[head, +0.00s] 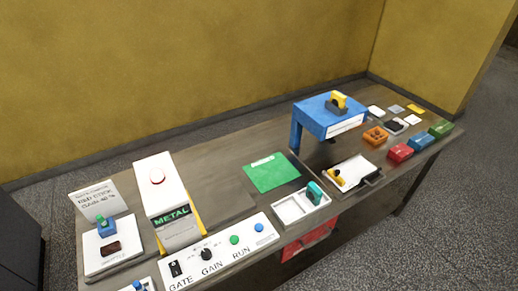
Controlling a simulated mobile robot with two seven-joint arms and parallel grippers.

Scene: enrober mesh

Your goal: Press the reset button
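Several buttons show in the head view, and none carries a readable reset label. A white control panel (222,258) at the table's front edge reads GATE, GAIN and RUN. It bears a black switch (175,268), a black knob (206,254), a green button (234,240) and a blue button (259,228). I see no legible word by the blue one. Neither of my grippers is in view.
A blue stand (330,112) with a yellow-and-black part on top rises at the table's right half. A green mat (271,172), a white tray (301,207) and coloured boxes (401,153) lie around it. A white plate with a brown piece (110,249) is at left.

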